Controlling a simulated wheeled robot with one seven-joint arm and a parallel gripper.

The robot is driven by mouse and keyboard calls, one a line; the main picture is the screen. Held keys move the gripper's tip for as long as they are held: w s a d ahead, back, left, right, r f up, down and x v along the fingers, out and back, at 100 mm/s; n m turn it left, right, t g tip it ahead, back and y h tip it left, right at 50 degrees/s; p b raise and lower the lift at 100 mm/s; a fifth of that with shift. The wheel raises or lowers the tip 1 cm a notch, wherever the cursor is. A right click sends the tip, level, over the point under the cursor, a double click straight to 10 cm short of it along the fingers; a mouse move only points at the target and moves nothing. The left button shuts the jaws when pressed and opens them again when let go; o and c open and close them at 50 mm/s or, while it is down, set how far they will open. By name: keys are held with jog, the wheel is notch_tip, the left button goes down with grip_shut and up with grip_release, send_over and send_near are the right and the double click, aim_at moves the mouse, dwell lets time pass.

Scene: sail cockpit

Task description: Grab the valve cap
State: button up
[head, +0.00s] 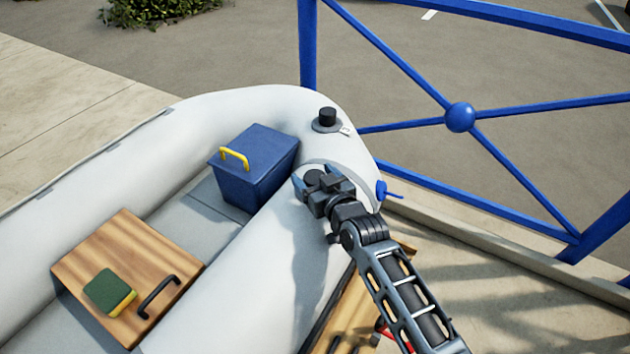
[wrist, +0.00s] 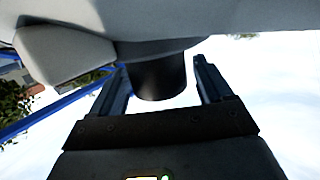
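A black valve cap (head: 327,116) stands upright on a round dark base on top of the boat's white tube, beyond my gripper in the head view. My gripper (head: 314,178) is open over the tube, nearer than that cap, and a dark round shape shows between its fingers. In the wrist view a dark cylinder (wrist: 161,82) shows between the two fingers of my gripper (wrist: 163,78), with a visible gap on each side. It joins a grey surface at the top of the view. I cannot tell whether it is the same cap.
A blue box (head: 262,172) with a yellow handle sits inside the boat, left of my gripper. A wooden board (head: 150,250) carries a green and yellow sponge (head: 109,291). A blue railing (head: 415,75) runs behind and right of the boat.

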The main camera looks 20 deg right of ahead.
jog(key=c, duration=0.8)
jog(key=shift+r, duration=0.1)
jog(key=shift+c, duration=0.2)
